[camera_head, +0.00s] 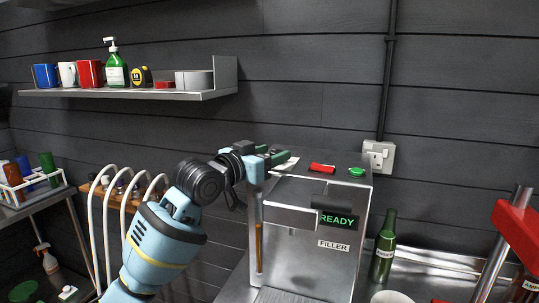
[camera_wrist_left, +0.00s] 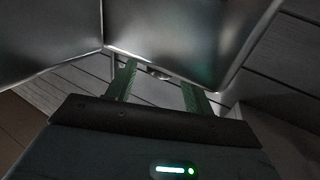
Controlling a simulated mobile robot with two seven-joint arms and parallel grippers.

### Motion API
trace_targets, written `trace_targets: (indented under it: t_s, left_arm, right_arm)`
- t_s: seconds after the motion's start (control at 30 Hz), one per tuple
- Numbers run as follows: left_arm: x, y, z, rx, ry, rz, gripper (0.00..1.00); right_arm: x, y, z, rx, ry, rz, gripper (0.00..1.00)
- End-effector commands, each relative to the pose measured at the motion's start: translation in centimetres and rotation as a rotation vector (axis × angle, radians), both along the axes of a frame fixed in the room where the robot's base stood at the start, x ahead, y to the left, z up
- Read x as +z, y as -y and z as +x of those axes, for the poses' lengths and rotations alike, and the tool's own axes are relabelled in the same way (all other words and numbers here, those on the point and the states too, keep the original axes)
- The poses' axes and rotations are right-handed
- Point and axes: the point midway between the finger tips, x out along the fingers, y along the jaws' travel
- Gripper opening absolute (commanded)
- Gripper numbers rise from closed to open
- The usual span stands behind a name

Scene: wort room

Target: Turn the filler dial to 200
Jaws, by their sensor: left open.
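The filler (camera_head: 325,190) is a grey metal box with a green READY display (camera_head: 338,220) and a FILLER label (camera_head: 333,246) on its front. A red button (camera_head: 322,168) and a green button (camera_head: 357,171) sit on its top. My left gripper (camera_head: 281,158) is at the top left back corner of the filler, with its green fingers open. In the left wrist view the open fingers (camera_wrist_left: 158,76) reach towards metal faces, and a small pale shape shows between them. I cannot make out the dial or its number. My right gripper is not in view.
A green bottle (camera_head: 384,246) stands right of the filler. A red-handled device (camera_head: 514,222) stands at the far right. A shelf (camera_head: 130,94) with mugs is on the wall above.

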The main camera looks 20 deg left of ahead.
Motion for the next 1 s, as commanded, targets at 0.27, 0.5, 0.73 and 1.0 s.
trace_targets:
  t_s: [0.27,0.5,0.73,1.0]
  left_arm:
    - [-0.07,0.05,0.09,0.0,-0.001,0.0,0.5]
    - [-0.08,0.03,0.07,0.0,-0.001,0.0,0.18]
    - [-0.12,-0.01,0.09,-0.003,-0.002,0.001,0.08]
    - [-0.38,-0.23,0.28,-0.06,-0.006,0.002,0.08]
  right_arm:
    - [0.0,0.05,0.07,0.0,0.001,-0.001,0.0]
    - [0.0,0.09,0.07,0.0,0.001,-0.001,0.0]
    - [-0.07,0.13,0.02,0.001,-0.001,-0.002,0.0]
    - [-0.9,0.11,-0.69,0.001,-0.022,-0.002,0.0]
